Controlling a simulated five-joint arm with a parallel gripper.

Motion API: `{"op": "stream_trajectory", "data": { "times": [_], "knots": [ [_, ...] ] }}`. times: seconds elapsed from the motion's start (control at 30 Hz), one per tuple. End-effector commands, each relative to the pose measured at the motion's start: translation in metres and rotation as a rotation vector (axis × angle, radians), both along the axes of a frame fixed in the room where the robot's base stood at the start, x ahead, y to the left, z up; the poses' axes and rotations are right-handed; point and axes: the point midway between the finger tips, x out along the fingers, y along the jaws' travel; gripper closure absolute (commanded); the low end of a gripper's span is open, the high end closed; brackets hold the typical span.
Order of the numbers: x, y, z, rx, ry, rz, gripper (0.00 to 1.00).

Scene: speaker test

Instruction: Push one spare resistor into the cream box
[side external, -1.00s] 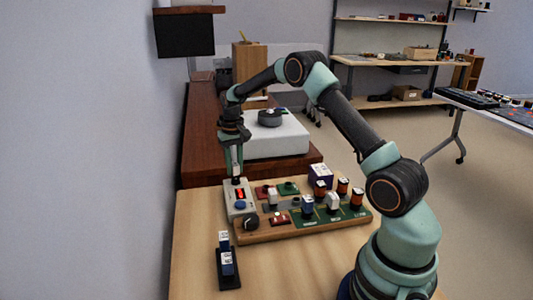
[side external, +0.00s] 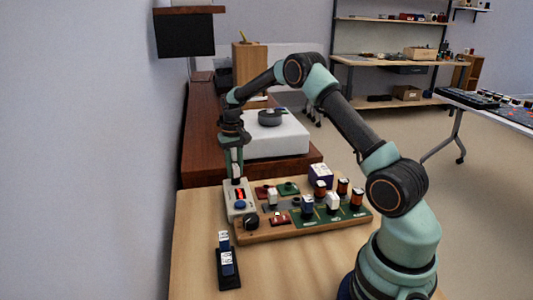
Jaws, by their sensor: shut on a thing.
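The cream box (side external: 232,208) stands at the left end of the wooden board, with a red display (side external: 240,194) and a blue button (side external: 240,205). My gripper (side external: 236,177) points down at the far end of the cream box, with its fingertips right at the box. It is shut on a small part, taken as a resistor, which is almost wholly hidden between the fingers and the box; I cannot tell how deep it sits. Blue and white spare resistors (side external: 227,262) stand in a black holder (side external: 229,283) on the table at the front left.
The wooden board (side external: 300,232) carries a black knob (side external: 250,221), small red and green boards and several upright blue, white and orange parts (side external: 333,202). A white block (side external: 280,143) with a dark round piece (side external: 270,117) stands behind.

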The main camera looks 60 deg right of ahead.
Motion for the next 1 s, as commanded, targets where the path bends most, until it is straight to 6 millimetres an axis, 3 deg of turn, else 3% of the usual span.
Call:
{"op": "stream_trajectory", "data": {
  "times": [0.43,0.47,0.5,0.53,1.0],
  "knots": [
    [0.0,0.0,-0.003,0.0,0.001,0.0,1.0],
    [0.0,0.0,-0.003,0.0,0.001,0.0,0.59],
    [0.0,0.0,-0.003,0.0,0.001,0.0,0.44],
    [0.0,0.0,-0.003,0.0,0.001,0.0,0.36],
    [0.001,0.0,0.007,-0.001,-0.002,0.0,0.36]
  ]
}}
